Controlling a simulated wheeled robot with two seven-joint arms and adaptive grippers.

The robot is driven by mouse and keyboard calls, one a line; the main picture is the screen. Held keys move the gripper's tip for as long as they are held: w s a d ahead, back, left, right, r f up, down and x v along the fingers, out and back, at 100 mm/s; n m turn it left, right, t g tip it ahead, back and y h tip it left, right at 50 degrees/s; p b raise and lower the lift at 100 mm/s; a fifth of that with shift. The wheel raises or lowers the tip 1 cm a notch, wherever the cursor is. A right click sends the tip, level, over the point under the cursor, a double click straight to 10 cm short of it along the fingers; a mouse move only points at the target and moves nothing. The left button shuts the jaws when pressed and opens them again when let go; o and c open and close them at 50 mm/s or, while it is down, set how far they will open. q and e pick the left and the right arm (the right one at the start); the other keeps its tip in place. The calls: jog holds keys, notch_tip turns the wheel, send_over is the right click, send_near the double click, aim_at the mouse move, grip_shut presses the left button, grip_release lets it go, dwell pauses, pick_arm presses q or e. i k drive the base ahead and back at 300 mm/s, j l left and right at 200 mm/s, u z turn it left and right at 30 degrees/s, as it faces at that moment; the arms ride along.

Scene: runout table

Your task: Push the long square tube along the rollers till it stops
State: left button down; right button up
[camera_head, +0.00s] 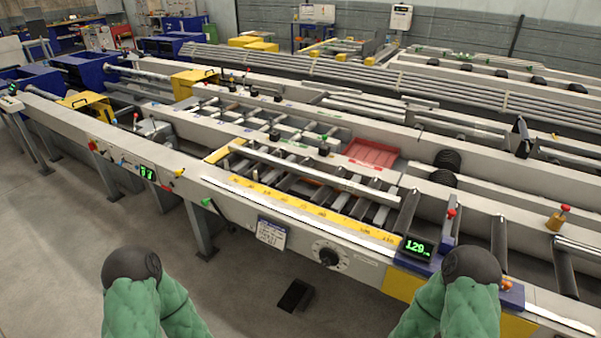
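The long square tube (310,172) is a pale grey bar lying lengthwise on the dark rollers (376,194) of the runout table. It slants from upper left to lower right. Its left end is close to a yellow crosspiece (222,151); I cannot tell whether they touch. Its right end lies over the rollers, left of a larger dark roller. Bent green parts of both my arms, with dark rounded caps, show at the bottom left and bottom right, in front of the table. Both grippers are out of view.
A yellow scale strip (305,205) runs along the table's front edge. A green-lit display (418,248) and a red-topped knob (451,213) stand at its right. A red tray (371,153) lies behind the tube. Floor in front is mostly clear, with a black pedal-like box (295,296).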

aim_at(376, 195)
jog(key=i+j+u, duration=0.1)
jog(key=i+j, duration=1.2)
jog(key=j, duration=0.1)
